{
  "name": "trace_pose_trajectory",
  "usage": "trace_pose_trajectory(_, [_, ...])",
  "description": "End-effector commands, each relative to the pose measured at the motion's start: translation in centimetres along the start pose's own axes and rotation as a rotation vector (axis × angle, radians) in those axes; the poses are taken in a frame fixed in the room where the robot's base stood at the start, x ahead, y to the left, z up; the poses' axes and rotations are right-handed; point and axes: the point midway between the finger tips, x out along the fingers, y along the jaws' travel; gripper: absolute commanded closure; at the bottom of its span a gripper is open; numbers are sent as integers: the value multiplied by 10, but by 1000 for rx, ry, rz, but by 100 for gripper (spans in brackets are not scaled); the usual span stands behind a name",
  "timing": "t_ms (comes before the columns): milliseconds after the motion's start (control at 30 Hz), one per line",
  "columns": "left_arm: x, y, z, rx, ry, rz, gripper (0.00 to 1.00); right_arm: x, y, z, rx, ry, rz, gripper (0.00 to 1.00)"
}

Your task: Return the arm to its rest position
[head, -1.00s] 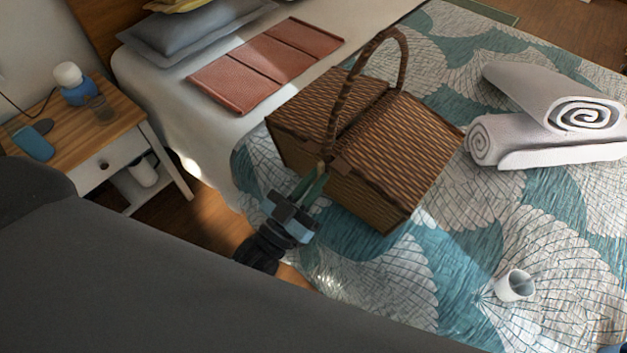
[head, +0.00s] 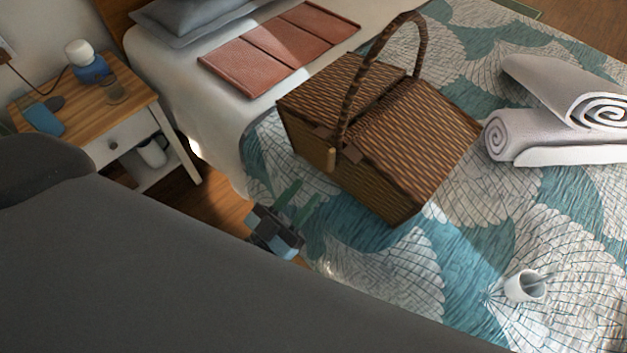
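My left gripper (head: 307,191) is in the head view, low and left of centre, beside the bed's near side. Its two greenish fingers are apart with nothing between them. It is left of and below the wicker picnic basket (head: 412,150), with a visible gap in the picture. The basket stands on the bed with its arched handle upright and its lids down. Most of my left arm beyond the wrist is hidden behind my dark body. My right gripper is not in view.
A wooden-topped nightstand (head: 133,92) with a bottle, a glass and a blue object stands at left. The bed (head: 390,255) carries rolled towels (head: 540,135), a white mug (head: 519,287) and a folded reddish-brown item (head: 275,55). A strip of floor (head: 215,200) separates nightstand and bed.

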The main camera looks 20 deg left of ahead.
Motion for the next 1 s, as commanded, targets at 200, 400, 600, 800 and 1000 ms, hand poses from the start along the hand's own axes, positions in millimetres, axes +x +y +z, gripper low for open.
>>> trace_pose_trajectory(200, [-10, 0, -1, 0, 2, 0, 67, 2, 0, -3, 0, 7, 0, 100])
trace_pose_trajectory(400, [-10, 0, -1, 0, 2, 1, 67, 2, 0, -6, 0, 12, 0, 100])
trace_pose_trajectory(600, [-10, 0, -1, 0, 2, 1, 67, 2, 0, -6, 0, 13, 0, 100])
trace_pose_trajectory(800, [-16, 2, 2, -4, -56, -5, 67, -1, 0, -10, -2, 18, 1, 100])
trace_pose_trajectory(1000, [-66, 13, 16, -20, -391, -42, 67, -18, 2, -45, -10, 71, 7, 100])
